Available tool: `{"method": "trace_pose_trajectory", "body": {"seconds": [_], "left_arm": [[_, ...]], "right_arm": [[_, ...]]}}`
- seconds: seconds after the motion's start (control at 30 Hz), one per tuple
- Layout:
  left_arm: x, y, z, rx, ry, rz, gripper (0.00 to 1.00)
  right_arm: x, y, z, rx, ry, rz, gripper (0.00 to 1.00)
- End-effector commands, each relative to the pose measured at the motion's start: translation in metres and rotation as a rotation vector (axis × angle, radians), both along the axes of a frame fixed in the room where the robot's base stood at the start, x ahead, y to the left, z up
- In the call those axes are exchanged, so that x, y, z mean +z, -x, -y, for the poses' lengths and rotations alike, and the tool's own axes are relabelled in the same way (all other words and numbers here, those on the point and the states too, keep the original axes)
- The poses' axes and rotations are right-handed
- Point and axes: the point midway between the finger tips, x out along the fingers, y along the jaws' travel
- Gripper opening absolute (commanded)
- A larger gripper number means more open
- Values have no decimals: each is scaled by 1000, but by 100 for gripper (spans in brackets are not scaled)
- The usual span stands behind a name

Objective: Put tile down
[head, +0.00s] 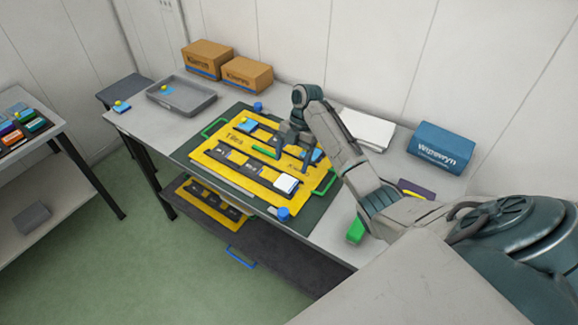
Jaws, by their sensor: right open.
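A yellow board (215,150) marked "Tiles" lies on a dark mat on the table, with dark slotted strips across it. A blue tile (313,156) sits at the board's right side, partly hidden by my gripper and arm. A white-topped tile or block (286,183) sits at the front right end of a strip. My right gripper (291,153) is open and points down over the right part of the board, close to the blue tile. I cannot tell whether it touches the tile. My left gripper is out of view.
A grey tray (181,107) with a small blue and yellow item stands at the back left, near two cardboard boxes (208,57). A blue box (441,146) and a white stack (368,127) stand behind my right arm. A green block (355,230) lies near the table's front edge.

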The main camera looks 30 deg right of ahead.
Motion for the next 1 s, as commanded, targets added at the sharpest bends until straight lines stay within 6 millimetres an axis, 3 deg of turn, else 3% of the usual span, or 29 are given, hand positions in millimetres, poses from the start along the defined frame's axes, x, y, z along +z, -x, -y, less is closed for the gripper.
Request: {"method": "trace_pose_trajectory", "body": {"seconds": [0.03,0.1,0.3,1.0], "left_arm": [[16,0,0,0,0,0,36],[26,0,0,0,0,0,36],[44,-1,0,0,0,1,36],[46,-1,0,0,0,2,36]], "right_arm": [[17,-2,3,0,0,1,76],[28,-3,8,0,0,0,76],[50,-7,17,0,0,0,76],[52,-8,20,1,-1,0,76]]}}
